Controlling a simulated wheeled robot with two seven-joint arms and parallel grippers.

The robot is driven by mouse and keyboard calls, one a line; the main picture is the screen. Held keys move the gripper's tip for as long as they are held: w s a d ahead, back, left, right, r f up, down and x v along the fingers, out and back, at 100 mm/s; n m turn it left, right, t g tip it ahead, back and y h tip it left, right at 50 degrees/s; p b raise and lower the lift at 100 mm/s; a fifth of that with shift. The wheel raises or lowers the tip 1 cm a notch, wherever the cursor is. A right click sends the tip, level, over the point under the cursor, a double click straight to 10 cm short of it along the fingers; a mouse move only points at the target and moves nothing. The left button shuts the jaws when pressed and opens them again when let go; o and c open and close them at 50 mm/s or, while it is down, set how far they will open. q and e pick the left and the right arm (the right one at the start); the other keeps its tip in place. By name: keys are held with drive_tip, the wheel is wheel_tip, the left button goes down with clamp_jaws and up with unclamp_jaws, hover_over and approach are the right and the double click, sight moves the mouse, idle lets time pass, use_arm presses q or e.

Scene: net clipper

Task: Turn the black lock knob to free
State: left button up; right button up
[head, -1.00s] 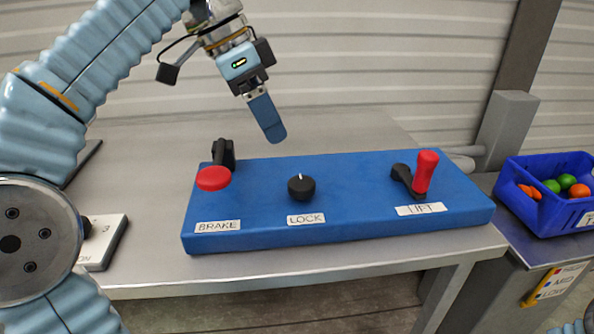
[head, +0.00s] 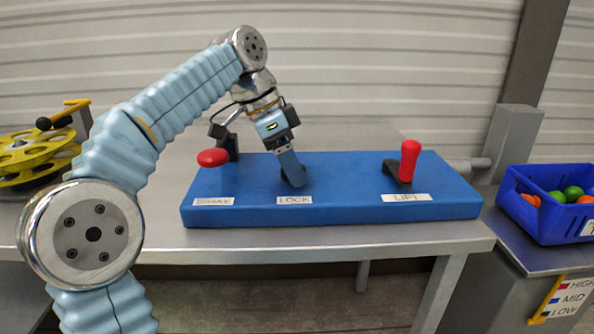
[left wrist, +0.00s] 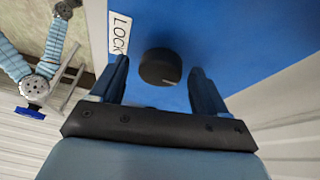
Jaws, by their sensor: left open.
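The black lock knob (left wrist: 160,67) shows in the left wrist view on the blue panel, beside the white LOCK label (left wrist: 119,33). A small pale mark shows at its lower edge. My left gripper (left wrist: 160,75) is open, with one finger on each side of the knob and visible gaps between. I make out no right gripper in either view.
A blue bin (head: 540,220) with orange and green balls is at the right. A yellow reel (head: 35,158) is at the far left.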

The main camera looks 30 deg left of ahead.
use_arm(q)
drive_tip(key=shift+c, duration=0.3)
drive_tip(key=c, duration=1)
drive_tip(key=shift+o, duration=0.2)
